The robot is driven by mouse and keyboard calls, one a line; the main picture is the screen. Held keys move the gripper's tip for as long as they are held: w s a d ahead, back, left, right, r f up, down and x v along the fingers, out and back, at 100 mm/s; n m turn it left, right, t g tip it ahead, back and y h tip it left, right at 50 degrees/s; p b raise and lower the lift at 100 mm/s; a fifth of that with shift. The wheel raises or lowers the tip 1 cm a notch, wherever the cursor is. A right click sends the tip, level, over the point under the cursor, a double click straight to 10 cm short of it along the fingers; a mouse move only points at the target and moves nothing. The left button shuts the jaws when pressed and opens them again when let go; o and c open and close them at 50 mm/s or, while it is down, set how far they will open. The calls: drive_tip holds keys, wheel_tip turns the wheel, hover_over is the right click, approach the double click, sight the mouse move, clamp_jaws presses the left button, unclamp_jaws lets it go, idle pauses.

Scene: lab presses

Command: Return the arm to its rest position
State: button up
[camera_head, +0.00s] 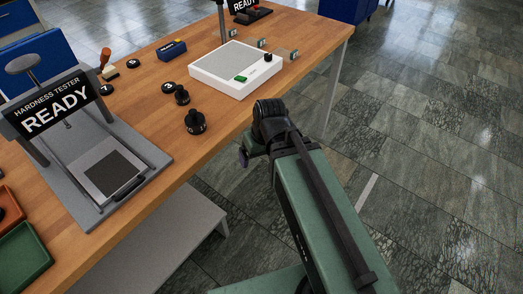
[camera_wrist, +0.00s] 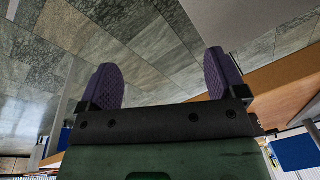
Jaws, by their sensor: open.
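My arm reaches up from the bottom right in the head view, in front of the wooden table's near edge. My gripper shows in the wrist view (camera_wrist: 158,82). Its two purple ridged fingers stand wide apart with nothing between them. Beyond the fingers are grey floor tiles. In the head view my gripper is mostly hidden behind the dark wrist, with only a small dark purple part showing at its left.
The wooden table (camera_head: 215,118) holds a hardness tester (camera_head: 66,137) reading READY, a white scale (camera_head: 237,62), several black weights, a blue block (camera_head: 171,49) and green (camera_head: 22,255) and orange trays. A grey bench (camera_head: 165,240) stands below. Open tiled floor lies right.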

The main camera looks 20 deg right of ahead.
wheel_tip(320, 180, up, 8)
drive_tip(key=s+d+m+g+h+p, duration=0.1)
drive_tip(key=d+p, duration=0.1)
drive_tip(key=p, duration=0.6)
drive_tip(key=shift+s+d+m+h, duration=0.2)
drive_tip(key=shift+s+m+h, duration=0.1)
drive_tip(key=shift+s+m, duration=0.1)
drive_tip(key=shift+r, duration=0.1)
